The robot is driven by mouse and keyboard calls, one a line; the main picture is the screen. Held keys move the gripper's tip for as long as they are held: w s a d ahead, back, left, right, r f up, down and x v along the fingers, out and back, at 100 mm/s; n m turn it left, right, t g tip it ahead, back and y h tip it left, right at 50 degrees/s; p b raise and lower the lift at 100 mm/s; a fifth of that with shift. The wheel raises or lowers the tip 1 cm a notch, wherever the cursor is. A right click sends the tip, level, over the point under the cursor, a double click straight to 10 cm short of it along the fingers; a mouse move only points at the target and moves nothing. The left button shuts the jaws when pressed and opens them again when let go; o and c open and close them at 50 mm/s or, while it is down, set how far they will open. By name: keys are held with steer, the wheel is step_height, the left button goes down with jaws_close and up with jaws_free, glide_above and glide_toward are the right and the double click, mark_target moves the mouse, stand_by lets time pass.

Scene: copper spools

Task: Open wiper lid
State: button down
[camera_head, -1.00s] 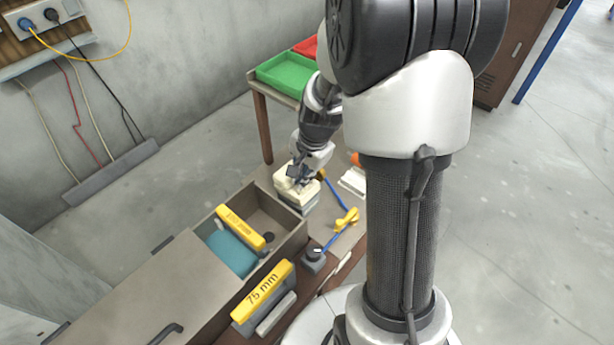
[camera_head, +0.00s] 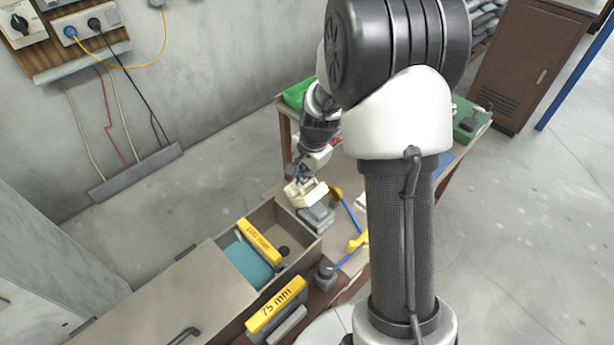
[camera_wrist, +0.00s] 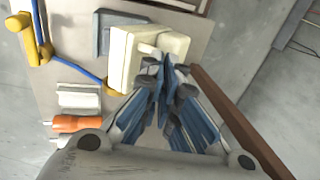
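The cream wiper lid (camera_head: 309,193) is in my gripper (camera_head: 298,180), beside the wooden bin. It is raised, tilted and offset toward the upper left from the grey wiper base (camera_head: 317,217), whose top now shows. In the wrist view the lid (camera_wrist: 122,60) fills the upper middle, and a corner of the grey base (camera_wrist: 103,32) shows behind it. My gripper's fingertips (camera_wrist: 165,65) come together at the lid's cream handle (camera_wrist: 150,50). The grip itself is partly hidden by the fingers.
A wooden bin (camera_head: 290,222) with a yellow label stands close to the left. A blue-and-yellow tool (camera_head: 352,216) lies right of the base. An orange item (camera_wrist: 78,124) and white blocks (camera_wrist: 78,97) lie nearby. A green tray (camera_head: 296,95) is behind.

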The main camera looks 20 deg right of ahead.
steer(key=c, duration=2.3)
jaws_free()
steer(key=shift+s+a+f, duration=0.1)
steer(key=shift+s+f, duration=0.35)
steer(key=shift+f, duration=0.15)
steer(key=o, duration=0.5)
steer(key=shift+w, duration=0.1)
steer(key=shift+o, duration=0.4)
steer(key=shift+w, duration=0.15)
steer(key=shift+r, duration=0.1)
steer(key=shift+w+r, duration=0.1)
steer(key=v, duration=1.2)
